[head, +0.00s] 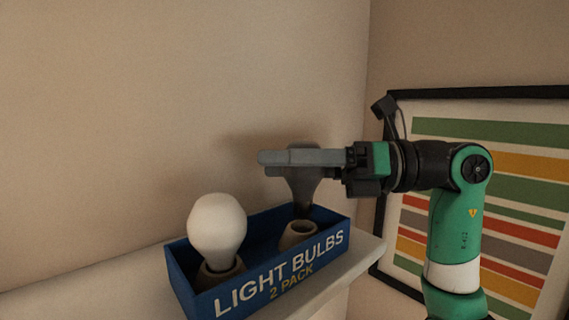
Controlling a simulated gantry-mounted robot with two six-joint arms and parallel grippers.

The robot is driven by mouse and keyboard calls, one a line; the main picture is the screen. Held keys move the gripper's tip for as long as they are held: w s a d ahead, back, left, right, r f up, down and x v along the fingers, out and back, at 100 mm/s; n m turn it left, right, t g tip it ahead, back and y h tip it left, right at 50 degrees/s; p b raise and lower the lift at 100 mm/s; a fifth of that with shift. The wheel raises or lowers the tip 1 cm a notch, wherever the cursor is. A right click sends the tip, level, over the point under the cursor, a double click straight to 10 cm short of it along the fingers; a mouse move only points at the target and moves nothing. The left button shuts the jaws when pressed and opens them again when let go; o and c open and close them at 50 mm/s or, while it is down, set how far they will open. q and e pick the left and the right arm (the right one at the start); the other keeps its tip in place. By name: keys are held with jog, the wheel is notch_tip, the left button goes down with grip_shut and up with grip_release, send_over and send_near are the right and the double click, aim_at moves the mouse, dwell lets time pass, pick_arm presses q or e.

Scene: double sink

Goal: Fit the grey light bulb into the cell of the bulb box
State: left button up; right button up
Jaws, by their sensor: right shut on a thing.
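The blue bulb box (278,277), lettered "LIGHT BULBS 2 PACK", stands on a pale shelf. A white bulb (217,230) stands upright in its left cell. The right cell (298,232) shows a round collar with an opening. My right gripper (290,157) comes in from the right above the box and is shut on the grey light bulb (301,188). The bulb hangs with its narrow end down, just above or behind the right collar; I cannot tell whether it touches. The fingers hide much of its upper part. My left gripper is not in view.
The pale shelf (345,272) ends just right of and in front of the box. A plain wall rises close behind it. A black-framed striped picture (510,165) is on the right, behind my right arm.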

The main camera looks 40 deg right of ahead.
jog(key=shift+p, duration=0.5)
dwell(1.2)
jog(key=shift+f+b, duration=1.05)
jog(key=shift+f, duration=0.35)
jog(key=o, duration=0.9)
jog(key=b+v, duration=0.2)
jog(key=v, duration=0.9)
jog(key=shift+s+d, duration=0.2)
jog(key=shift+s, duration=0.05)
jog(key=shift+r, duration=0.1)
jog(key=shift+s, duration=0.1)
